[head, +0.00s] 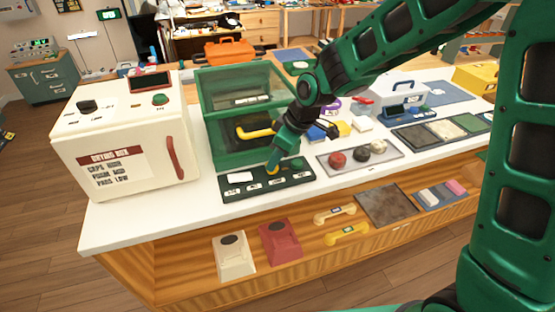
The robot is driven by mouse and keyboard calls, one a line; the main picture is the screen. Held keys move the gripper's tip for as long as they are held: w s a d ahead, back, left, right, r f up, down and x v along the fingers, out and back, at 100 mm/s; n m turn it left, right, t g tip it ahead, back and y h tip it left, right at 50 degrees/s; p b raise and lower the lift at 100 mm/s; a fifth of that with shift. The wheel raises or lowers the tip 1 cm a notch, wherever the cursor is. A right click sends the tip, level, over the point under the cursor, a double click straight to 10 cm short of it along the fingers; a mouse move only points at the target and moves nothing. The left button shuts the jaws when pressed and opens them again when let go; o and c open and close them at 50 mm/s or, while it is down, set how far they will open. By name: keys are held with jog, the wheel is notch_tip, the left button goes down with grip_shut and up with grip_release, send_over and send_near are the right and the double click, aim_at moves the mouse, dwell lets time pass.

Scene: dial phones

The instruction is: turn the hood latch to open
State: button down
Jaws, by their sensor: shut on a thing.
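A green hood with clear panels (203,104) stands on the white counter, with a dark item and a yellow handle (256,132) showing in it. My gripper (274,167) reaches down to the panel's middle and is shut on a small yellow part there, which looks like the hood latch. My fingers cover most of it, so I cannot tell its turn angle.
A cream drying box (115,145) with a red handle stands left of the hood. A grey tray (358,155) with several round items lies to the right. Several phone shells and handsets sit on the lower wooden shelf (195,285). The counter's front left (130,225) is clear.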

jog(key=shift+w+d+n, duration=0.35)
jog(key=shift+w+n, duration=0.05)
jog(key=shift+n, duration=0.1)
jog(key=c, duration=1.8)
grip_release()
jog(key=shift+w, duration=0.1)
jog(key=shift+s+a, duration=0.15)
jog(key=shift+s, duration=0.05)
jog(key=v, duration=1)
jog(key=shift+w+d+r, duration=0.2)
jog(key=shift+d+r, duration=0.05)
jog(key=shift+r, duration=0.1)
jog(key=x, duration=0.7)
jog(key=s+x, duration=0.1)
jog(key=x, duration=0.2)
jog(key=shift+w+a+f, duration=0.1)
jog(key=shift+a+f, duration=0.25)
jog(key=shift+f, duration=0.05)
